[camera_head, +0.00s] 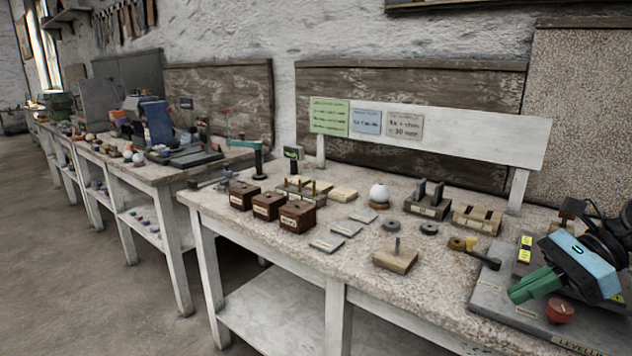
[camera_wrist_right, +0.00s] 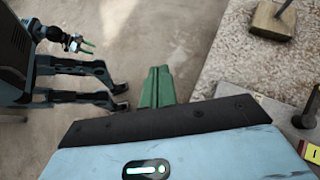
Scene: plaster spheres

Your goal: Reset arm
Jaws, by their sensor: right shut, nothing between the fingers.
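My right gripper (camera_head: 520,291) is at the right edge of the head view, above the grey board on the near bench. Its green fingers are together with nothing between them; the right wrist view shows the shut fingers (camera_wrist_right: 157,85) over the floor beside the bench edge. A small gripper with green tips (camera_wrist_right: 87,46), apparently my left one, shows at the left of the right wrist view, too small to tell its state. The head view does not show it.
The near bench (camera_head: 345,257) holds wooden boxes (camera_head: 297,217), a white sphere (camera_head: 379,193), a wooden block with a peg (camera_head: 395,257) and dark rings. The grey board (camera_head: 490,296) with a red knob (camera_head: 559,311) lies under my right gripper. Open floor (camera_head: 80,270) lies left.

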